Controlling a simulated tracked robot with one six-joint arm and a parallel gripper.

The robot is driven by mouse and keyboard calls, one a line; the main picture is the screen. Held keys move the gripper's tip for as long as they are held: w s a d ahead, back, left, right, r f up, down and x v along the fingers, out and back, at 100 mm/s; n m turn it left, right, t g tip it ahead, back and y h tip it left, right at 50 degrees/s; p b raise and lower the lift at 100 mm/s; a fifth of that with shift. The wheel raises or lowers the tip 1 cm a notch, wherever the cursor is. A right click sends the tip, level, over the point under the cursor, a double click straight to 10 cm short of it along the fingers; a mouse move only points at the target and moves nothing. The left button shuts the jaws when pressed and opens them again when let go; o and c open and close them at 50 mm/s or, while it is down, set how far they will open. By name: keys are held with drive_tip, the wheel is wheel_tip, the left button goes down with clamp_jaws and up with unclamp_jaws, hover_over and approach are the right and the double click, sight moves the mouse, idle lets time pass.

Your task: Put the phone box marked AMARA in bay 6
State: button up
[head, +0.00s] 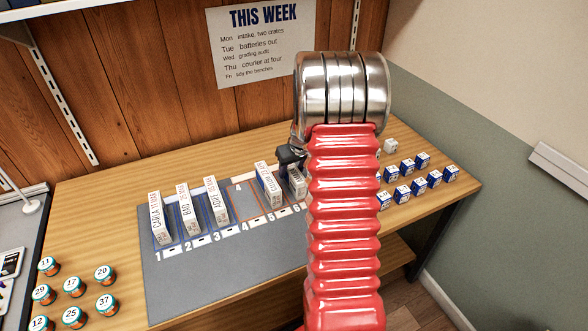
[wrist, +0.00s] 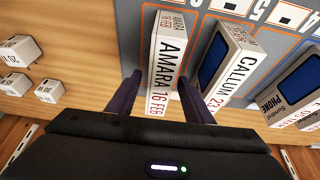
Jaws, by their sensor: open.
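The AMARA phone box (wrist: 166,68) is a slim white box with red and black lettering. It stands on edge in the bay beside the CALLUM box (wrist: 228,66). In the head view the AMARA box (head: 297,184) is at the bay marked 6, partly hidden by my arm. My gripper (wrist: 157,80) is open, with one dark finger on each side of the AMARA box. A narrow gap shows on the left side; contact on the right side cannot be told. In the head view my gripper (head: 289,155) is mostly hidden behind my arm.
The grey mat (head: 205,275) has numbered bays. The CARLA box (head: 160,224) stands in bay 1, other boxes in bays 2 and 3. Bay 4 (head: 243,196) is empty. Several small cartons (head: 402,193) stand at right, several round-lidded jars (head: 72,317) at left.

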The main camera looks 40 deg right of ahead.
drive_tip(key=shift+r, duration=0.15)
drive_tip(key=v, duration=1.2)
drive_tip(key=shift+a, duration=0.1)
idle(0.5)
drive_tip(key=s+a+r+n, duration=0.1)
drive_tip(key=s+a+r, duration=0.15)
drive_tip(key=a, duration=0.45)
drive_tip(key=s+a+r, duration=0.1)
drive_tip(key=a+r, duration=0.3)
drive_tip(key=a, duration=0.2)
drive_tip(key=s+a+r+n, duration=0.1)
drive_tip(key=a+r, duration=0.2)
drive_tip(key=a, duration=0.4)
drive_tip(key=s+a+r+n+t+y, duration=0.1)
drive_tip(key=s+a, duration=1.4)
drive_tip(key=shift+s+r, duration=0.35)
drive_tip(key=shift+s, duration=0.05)
